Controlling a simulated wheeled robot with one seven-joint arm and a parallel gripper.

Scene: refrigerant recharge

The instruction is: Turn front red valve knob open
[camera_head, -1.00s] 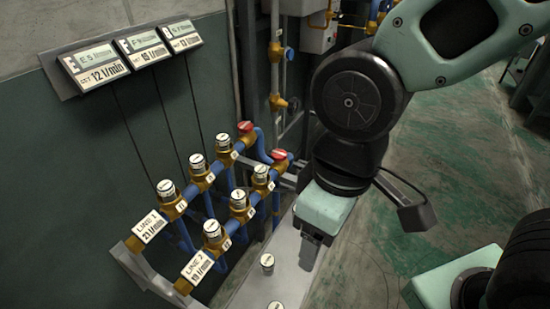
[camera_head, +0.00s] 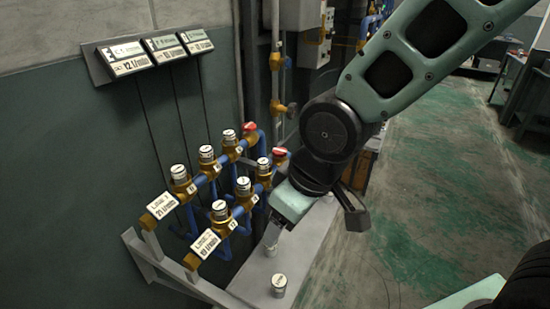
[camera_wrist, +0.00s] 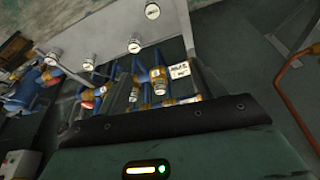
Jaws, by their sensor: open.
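Two red valve knobs sit at the far ends of the two blue-and-brass pipe lines. The front red valve knob (camera_head: 280,152) ends the nearer line, beside my wrist, and the rear red valve knob (camera_head: 249,126) ends the line against the wall. My gripper (camera_head: 271,237) points down over the grey shelf, nearer the camera than the front knob and apart from it. It is open, and I see nothing held. In the wrist view, small red parts (camera_wrist: 88,104) show at the left, above the dark gripper body; I cannot tell which knob they are.
Several white-capped valves (camera_head: 243,186) line the pipes. A white-capped cylinder (camera_head: 279,284) stands on the grey shelf (camera_head: 238,288), with another close to my gripper. Three flow displays (camera_head: 162,50) hang on the wall. Open floor (camera_head: 420,180) lies to the right.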

